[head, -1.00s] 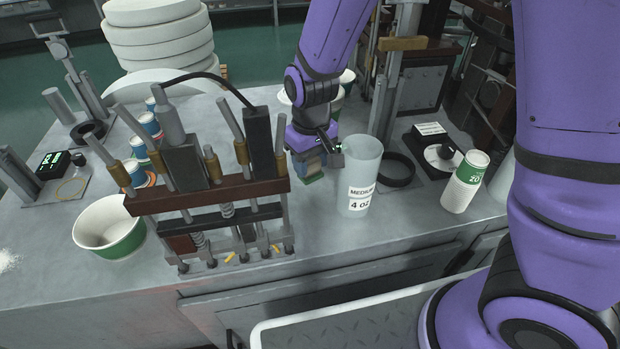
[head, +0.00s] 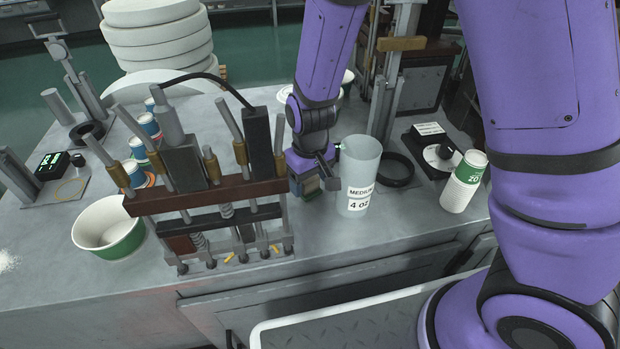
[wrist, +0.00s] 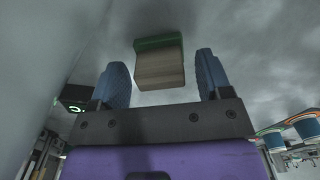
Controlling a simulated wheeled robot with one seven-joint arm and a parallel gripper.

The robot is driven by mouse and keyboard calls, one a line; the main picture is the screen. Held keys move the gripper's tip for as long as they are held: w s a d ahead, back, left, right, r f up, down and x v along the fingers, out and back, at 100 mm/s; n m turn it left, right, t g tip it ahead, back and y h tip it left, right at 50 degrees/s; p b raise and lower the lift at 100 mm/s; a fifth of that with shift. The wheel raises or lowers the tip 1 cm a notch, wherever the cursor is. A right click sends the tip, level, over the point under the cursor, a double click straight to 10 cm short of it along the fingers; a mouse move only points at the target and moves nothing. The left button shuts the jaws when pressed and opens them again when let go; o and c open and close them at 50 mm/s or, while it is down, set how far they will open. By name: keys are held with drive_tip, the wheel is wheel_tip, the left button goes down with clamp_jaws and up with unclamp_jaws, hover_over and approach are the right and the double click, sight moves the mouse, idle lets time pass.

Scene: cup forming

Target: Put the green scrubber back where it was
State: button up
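The scrubber is a small block with a tan body and a green layer. In the wrist view the scrubber (wrist: 160,68) lies between my gripper's two blue fingers (wrist: 163,78), with a narrow gap showing on each side. My gripper is open around it. In the head view my gripper (head: 316,180) is low over the table, just right of the dark press fixture and left of the clear measuring cup. The scrubber (head: 311,187) shows there only in part, beside the fingers; whether it touches the table is hard to tell.
The clear measuring cup (head: 358,178) stands close to the right of my gripper. The press fixture (head: 215,190) stands close on the left. A black ring (head: 396,170) and stacked paper cups (head: 464,183) are farther right. The table front (head: 330,232) is clear.

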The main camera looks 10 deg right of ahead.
sight(310, 179)
drive_tip(key=shift+r, duration=0.1)
drive_tip(key=shift+m+t+y, duration=0.5)
drive_tip(key=shift+m+t, duration=0.1)
drive_tip(key=d+r, duration=0.2)
drive_tip(key=r, duration=0.4)
drive_tip(key=s+d+r, duration=0.1)
drive_tip(key=d+r, duration=0.1)
drive_tip(key=r, duration=0.5)
drive_tip(key=s+d+r, duration=0.1)
drive_tip(key=d+r, duration=0.1)
drive_tip(key=r, duration=0.4)
drive_tip(key=shift+d+r, duration=0.15)
drive_tip(key=shift+r, duration=0.25)
drive_tip(key=s+d+r+m+t, duration=0.1)
drive_tip(key=s+d+r+t, duration=0.1)
drive_tip(key=s+d+r, duration=0.4)
drive_tip(key=s+d+r+m+t+h, duration=0.1)
drive_tip(key=s+d+r+m+t, duration=0.1)
drive_tip(key=s+d+r, duration=0.4)
drive_tip(key=s+d, duration=0.1)
drive_tip(key=s, duration=0.2)
drive_tip(key=shift+s, duration=0.4)
